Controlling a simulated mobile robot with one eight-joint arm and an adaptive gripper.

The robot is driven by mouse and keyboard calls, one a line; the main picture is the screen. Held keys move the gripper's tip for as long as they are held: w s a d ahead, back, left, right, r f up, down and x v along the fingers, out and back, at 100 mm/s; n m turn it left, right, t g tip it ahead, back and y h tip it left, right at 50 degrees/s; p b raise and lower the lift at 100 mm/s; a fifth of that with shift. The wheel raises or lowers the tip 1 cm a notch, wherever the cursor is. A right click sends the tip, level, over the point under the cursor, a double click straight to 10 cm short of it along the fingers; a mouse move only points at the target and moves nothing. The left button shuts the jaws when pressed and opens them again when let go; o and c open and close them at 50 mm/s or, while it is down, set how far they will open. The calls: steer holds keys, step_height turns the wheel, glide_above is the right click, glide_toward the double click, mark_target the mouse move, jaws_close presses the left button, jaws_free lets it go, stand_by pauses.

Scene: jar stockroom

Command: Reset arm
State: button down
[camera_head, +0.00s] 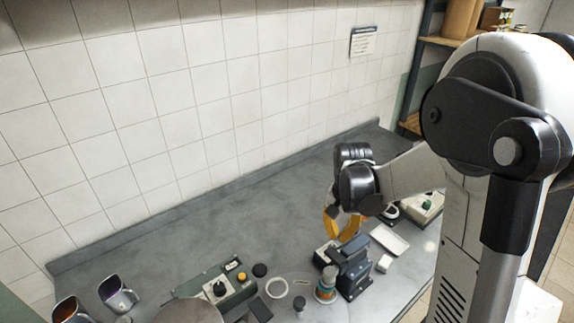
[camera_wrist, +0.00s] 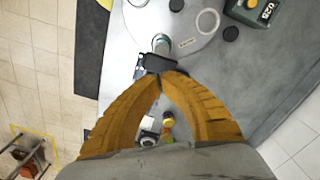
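My gripper (camera_head: 338,228) has orange-yellow fingers and hangs above the grey counter (camera_head: 200,235), over the dark block-shaped device (camera_head: 355,272). In the wrist view, the ribbed fingers of my gripper (camera_wrist: 161,78) meet at their tips, with nothing visible held between them. A small jar (camera_head: 326,286) with an orange and teal band stands beside the dark device. A jar-like cylinder (camera_wrist: 161,42) also shows just beyond the fingertips in the wrist view. Part of the counter behind my arm is hidden.
A green-grey box (camera_head: 238,290) with a yellow button, a white ring (camera_head: 277,288) and a black disc (camera_head: 260,270) lie left of the device. A white tray (camera_head: 390,240) lies to the right. The tiled wall (camera_head: 190,90) bounds the back.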

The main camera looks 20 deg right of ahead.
steer(key=shift+a, duration=0.1)
steer(key=shift+s+a+f+b, duration=0.15)
steer(key=shift+a+f+b, duration=0.05)
steer(key=shift+b, duration=0.7)
steer(key=s+a+f+n+t+b, duration=0.7)
steer(key=s+b, duration=0.5)
steer(key=b, duration=1.1)
step_height(320, 180, down, 2)
steer(key=shift+s+a+f+n, duration=0.25)
steer(key=shift+s+a+n, duration=0.05)
steer(key=shift+a, duration=0.75)
